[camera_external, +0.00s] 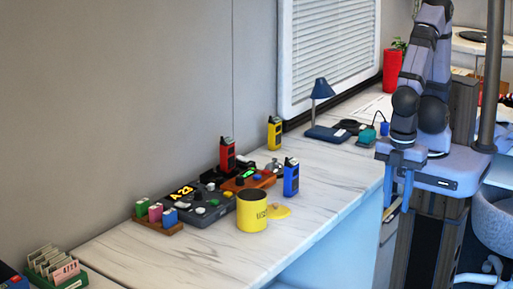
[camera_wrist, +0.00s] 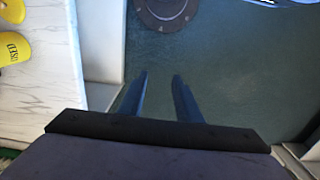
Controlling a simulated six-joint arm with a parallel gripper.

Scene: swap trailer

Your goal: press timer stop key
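Key labels are too small to read, so I cannot tell which key is the timer's stop key. My gripper (camera_external: 398,182) hangs off the counter's right edge, well away from both devices. In the wrist view my gripper (camera_wrist: 160,78) has its two dark fingers apart with nothing between them, above a dark floor. Neither device shows in the wrist view.
A yellow canister (camera_external: 252,212) stands in front of the devices, with its yellow lid beside it. Red (camera_external: 227,155), yellow (camera_external: 274,133) and blue (camera_external: 291,178) handheld units stand around them. A blue lamp (camera_external: 322,105) stands farther back. The counter's front is clear.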

